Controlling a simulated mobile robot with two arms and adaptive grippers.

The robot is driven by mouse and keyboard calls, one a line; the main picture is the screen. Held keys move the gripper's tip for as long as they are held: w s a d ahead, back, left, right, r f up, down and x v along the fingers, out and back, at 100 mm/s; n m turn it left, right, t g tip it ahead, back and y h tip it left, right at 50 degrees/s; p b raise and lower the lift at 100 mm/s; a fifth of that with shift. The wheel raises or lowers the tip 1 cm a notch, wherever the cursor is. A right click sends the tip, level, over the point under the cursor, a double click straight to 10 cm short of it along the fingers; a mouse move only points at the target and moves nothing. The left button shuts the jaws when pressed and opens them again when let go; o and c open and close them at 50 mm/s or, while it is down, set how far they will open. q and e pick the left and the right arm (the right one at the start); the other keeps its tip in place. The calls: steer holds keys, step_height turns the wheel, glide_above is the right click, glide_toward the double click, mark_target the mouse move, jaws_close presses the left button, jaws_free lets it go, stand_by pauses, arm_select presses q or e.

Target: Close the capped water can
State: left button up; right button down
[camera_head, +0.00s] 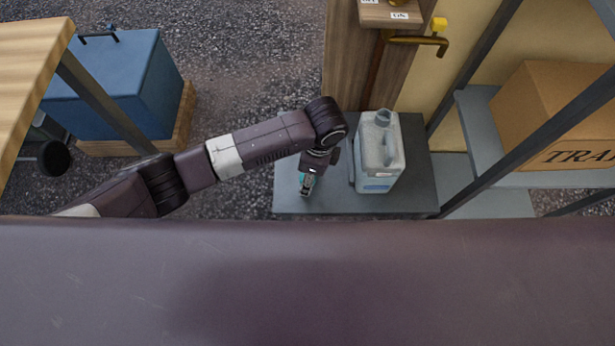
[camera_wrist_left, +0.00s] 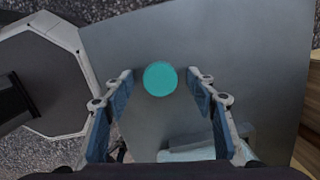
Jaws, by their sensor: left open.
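The water can (camera_head: 378,160), pale and translucent with a handle, stands upright on a dark grey low table (camera_head: 400,207). Its neck at the far end shows no coloured cap. A round teal cap (camera_wrist_left: 160,78) shows in the left wrist view against the grey table top, between the fingertips in the picture. My left gripper (camera_head: 305,188) points down over the table, left of the can. It also shows in the left wrist view (camera_wrist_left: 160,84), open, with one finger on either side of the cap and apart from it. Part of the can (camera_wrist_left: 190,153) shows at the bottom there.
A shelf rack with a cardboard box (camera_head: 560,115) is at the right. A blue cool box (camera_head: 125,85) sits at the far left.

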arm_select(q)
steer(key=c, duration=0.9)
steer(key=shift+o, duration=0.2)
steer(key=shift+r, duration=0.15)
